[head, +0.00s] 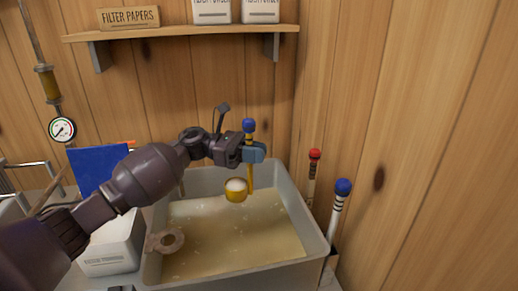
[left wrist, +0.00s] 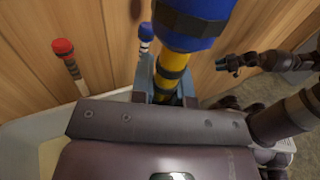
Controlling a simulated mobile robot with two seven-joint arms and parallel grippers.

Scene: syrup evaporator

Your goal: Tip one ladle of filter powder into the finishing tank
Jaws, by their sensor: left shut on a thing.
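My left gripper (head: 253,152) is shut on the upright handle of a ladle and holds it over the finishing tank. The ladle has a blue knob on top and a yellow cup (head: 236,190) with white powder in it. The cup looks level, above the liquid. The grey finishing tank (head: 318,245) holds cloudy yellowish liquid. In the left wrist view the ladle's yellow, dark-banded handle (left wrist: 173,68) stands between the fingers; its cup is hidden. My right gripper (left wrist: 230,63) shows small in the left wrist view, away from the tank; its jaw state is unclear.
A white labelled box (head: 108,258) stands left of the tank, partly behind my arm, near a blue panel (head: 88,168). A red-capped stick (head: 312,172) and a blue-capped stick (head: 338,205) stand at the tank's right. A shelf (head: 190,33) and a gauge (head: 62,129) are on the wall.

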